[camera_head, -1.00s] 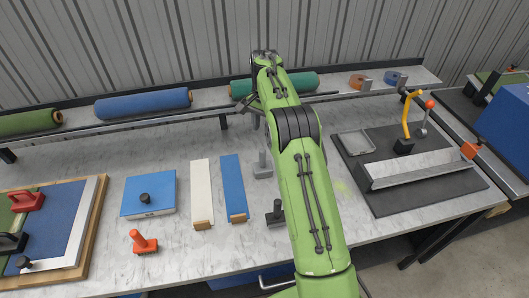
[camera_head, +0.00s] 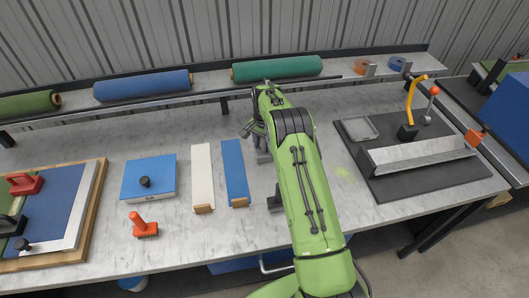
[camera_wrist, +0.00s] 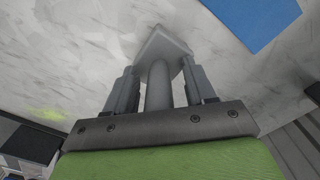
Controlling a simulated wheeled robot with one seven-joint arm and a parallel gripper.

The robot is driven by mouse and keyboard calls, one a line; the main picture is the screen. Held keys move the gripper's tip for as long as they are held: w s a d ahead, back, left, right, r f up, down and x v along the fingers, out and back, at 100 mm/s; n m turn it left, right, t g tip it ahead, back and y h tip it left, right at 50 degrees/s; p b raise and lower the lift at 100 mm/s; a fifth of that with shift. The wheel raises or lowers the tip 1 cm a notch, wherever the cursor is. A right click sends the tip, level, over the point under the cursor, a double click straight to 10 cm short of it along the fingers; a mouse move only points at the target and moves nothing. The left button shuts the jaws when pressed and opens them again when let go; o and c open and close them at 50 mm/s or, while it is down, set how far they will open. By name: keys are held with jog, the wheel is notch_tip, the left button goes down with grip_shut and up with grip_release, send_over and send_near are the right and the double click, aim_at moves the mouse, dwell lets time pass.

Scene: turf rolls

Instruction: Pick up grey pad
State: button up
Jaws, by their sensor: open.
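The grey pad (camera_wrist: 163,42), a flat, roughly square plate with a round upright post, is in the wrist view beyond my gripper (camera_wrist: 159,72). Its post stands between my two open fingers, with a gap on each side. In the head view a bit of the grey pad's base (camera_head: 264,159) shows on the worktop beside my arm, right of the blue strip. My arm hides most of the rest. The pad appears to be resting on the worktop.
A blue strip (camera_head: 235,172) and a white strip (camera_head: 202,176) lie left of my arm. A darker grey tool (camera_head: 274,202) stands nearer the front, partly behind my arm. A dark mat (camera_head: 400,186) with a metal trough lies right. Rolls line the back shelf.

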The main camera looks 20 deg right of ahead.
jog(key=shift+r, duration=0.1)
jog(key=shift+c, duration=0.4)
grip_shut()
jog(key=shift+r, duration=0.15)
